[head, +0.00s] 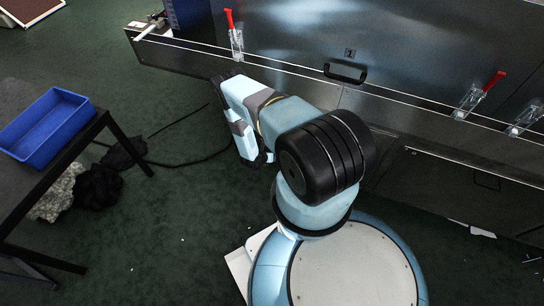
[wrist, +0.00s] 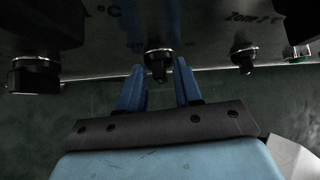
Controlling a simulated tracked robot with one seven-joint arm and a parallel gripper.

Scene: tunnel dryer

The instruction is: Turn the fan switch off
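In the wrist view, a dark panel with upside-free, partly legible lettering fills the top. A small dark switch (wrist: 158,60) with a pale collar sticks out of it at the middle. My gripper (wrist: 159,72) is open, its two blue fingers apart, one on each side of this switch near their tips. I see no clear contact. A second similar switch (wrist: 244,60) is to the right, under lettering like "Zone". The fan label cannot be read, so I cannot confirm which switch it names. In the head view my fingers and the switches cannot be made out; my arm hides that area.
In the head view, the metal dryer wall (head: 420,75) has red-handled clamps (head: 236,38). A blue bin (head: 45,127) sits on a dark table at left.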

